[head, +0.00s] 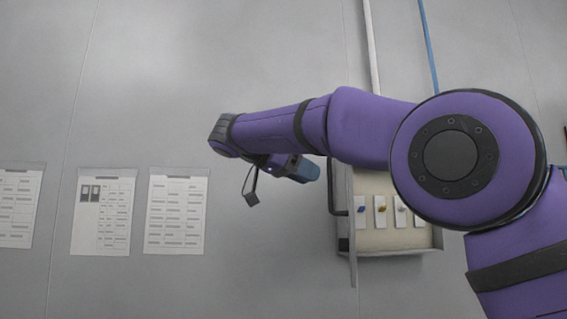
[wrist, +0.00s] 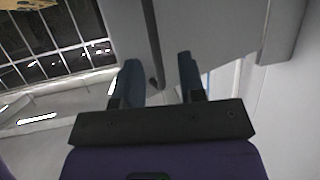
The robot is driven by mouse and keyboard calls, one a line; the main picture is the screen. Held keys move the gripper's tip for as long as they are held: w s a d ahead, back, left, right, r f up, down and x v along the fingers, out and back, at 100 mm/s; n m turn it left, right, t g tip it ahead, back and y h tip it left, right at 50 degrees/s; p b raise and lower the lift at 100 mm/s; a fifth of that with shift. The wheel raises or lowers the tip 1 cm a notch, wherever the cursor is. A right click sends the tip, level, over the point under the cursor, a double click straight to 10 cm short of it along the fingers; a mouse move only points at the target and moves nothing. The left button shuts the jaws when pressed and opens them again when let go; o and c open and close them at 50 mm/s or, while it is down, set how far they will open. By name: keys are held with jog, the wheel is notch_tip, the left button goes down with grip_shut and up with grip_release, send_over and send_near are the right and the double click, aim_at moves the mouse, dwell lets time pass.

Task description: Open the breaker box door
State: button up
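The breaker box (head: 392,241) is on the grey wall, partly hidden behind my purple arm. Its door (head: 346,225) stands out from the box's left side, seen nearly edge-on, and the switches inside show. A dark bar handle (head: 333,200) is on the door's left face. My gripper (head: 308,170) is left of the door, close to the handle's upper part. In the wrist view, the two blue fingers of my gripper (wrist: 158,75) are apart. The dark handle (wrist: 151,40) shows between and beyond them, in front of the grey door panel (wrist: 210,30). I cannot tell whether a finger touches it.
Several printed sheets (head: 103,212) hang on the wall at the left. A white conduit (head: 371,45) and a blue one (head: 429,45) run up the wall above the box. The wall between the sheets and the door is clear. A large window (wrist: 50,45) shows in the wrist view.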

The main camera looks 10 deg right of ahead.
jog(key=shift+v, duration=2.75)
